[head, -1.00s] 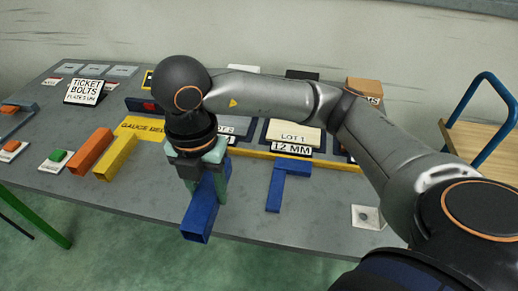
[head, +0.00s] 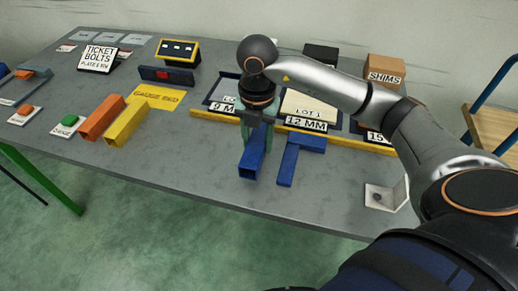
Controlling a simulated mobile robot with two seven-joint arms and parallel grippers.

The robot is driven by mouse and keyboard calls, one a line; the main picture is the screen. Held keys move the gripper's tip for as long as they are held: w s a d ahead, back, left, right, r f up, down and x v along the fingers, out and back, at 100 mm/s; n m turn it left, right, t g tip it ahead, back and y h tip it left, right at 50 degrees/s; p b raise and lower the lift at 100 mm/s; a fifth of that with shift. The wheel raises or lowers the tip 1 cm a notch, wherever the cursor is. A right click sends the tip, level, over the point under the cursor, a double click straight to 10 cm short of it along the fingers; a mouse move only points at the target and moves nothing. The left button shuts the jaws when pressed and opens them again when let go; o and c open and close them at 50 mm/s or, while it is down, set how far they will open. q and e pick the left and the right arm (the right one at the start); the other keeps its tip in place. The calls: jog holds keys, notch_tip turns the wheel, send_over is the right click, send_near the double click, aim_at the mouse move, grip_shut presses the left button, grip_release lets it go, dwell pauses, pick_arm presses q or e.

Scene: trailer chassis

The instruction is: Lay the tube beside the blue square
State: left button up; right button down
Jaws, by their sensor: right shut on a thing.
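A blue square tube (head: 251,160) with a hollow near end is held in my right gripper (head: 257,135), which is shut around it from above. The tube points toward the table's front edge. I cannot tell whether its underside touches the table. The blue square (head: 289,163), a flat L shape, lies on the grey table just right of the tube, with a narrow gap between them. Its short arm runs to the right along the yellow rail. My gripper hides the tube's far part. My left gripper is not in view.
An orange tube (head: 101,119) and a yellow tube (head: 127,122) lie at left, near the yellow gauge bed plate (head: 160,97). The yellow rail (head: 350,143) and labelled trays stand behind. A metal bracket (head: 385,196) sits at right. The front middle of the table (head: 205,165) is clear.

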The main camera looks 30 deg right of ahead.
aim_at(259, 149)
jog(key=shift+w+d+f, duration=0.1)
jog(key=shift+d+f, duration=0.05)
jog(key=shift+f, duration=0.8)
jog(key=shift+w+d+f, duration=0.1)
jog(key=shift+f, duration=0.8)
jog(key=shift+f, duration=0.1)
jog(key=shift+c, duration=1.7)
grip_release()
jog(key=shift+s+f, duration=0.1)
notch_tip(259, 149, up, 12)
jog(key=shift+r+p, duration=0.2)
jog(key=shift+p, duration=0.65)
